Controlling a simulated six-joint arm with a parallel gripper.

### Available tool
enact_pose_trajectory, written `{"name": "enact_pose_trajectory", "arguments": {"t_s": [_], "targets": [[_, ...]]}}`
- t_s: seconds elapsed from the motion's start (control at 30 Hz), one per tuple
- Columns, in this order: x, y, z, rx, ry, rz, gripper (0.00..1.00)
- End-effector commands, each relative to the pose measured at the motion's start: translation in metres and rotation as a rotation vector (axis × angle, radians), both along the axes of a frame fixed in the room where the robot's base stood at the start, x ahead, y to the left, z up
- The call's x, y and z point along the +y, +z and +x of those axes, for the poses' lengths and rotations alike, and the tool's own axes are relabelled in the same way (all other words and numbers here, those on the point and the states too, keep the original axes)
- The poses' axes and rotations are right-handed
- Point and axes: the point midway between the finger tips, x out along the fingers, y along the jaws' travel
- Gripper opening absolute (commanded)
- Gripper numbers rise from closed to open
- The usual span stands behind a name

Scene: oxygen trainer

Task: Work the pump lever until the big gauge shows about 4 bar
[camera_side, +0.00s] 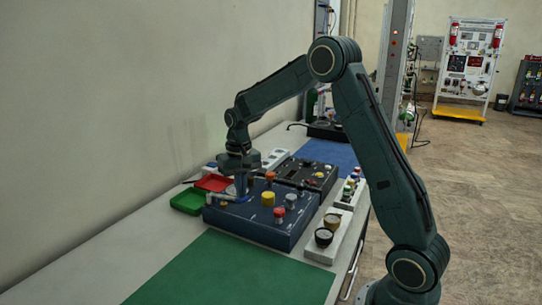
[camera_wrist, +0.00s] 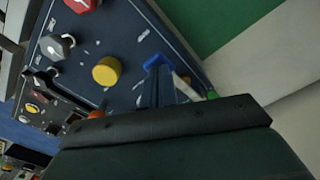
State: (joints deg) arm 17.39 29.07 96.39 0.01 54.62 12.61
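A dark blue control box (camera_side: 258,229) stands on the bench with several knobs on top. In the side view, my gripper (camera_side: 240,190) points down over its far left corner. A blue bar-like piece (camera_side: 215,197), perhaps the pump lever, lies beside the fingertips. In the wrist view a blue piece (camera_wrist: 157,62) shows at the end of narrow grey bars, just beyond my dark gripper body. I cannot tell whether the fingers are closed on it. Two round dial gauges, one front (camera_side: 323,237) and one behind (camera_side: 332,221), sit on a pale block; their readings are too small to tell.
A yellow knob (camera_side: 267,199), a red knob (camera_side: 279,212) and an orange knob (camera_side: 270,176) stand up near my gripper. The green mat (camera_side: 235,270) in front is clear.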

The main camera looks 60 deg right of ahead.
Motion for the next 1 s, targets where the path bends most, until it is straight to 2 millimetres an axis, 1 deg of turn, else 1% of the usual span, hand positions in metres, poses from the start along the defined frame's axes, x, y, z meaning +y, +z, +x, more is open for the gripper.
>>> {"name": "enact_pose_trajectory", "arguments": {"t_s": [0.67,1.0], "targets": [[0.0,-0.025,0.0,-0.001,0.001,0.0,0.0],[0.0,-0.022,0.001,-0.002,0.0,0.0,0.0]]}}
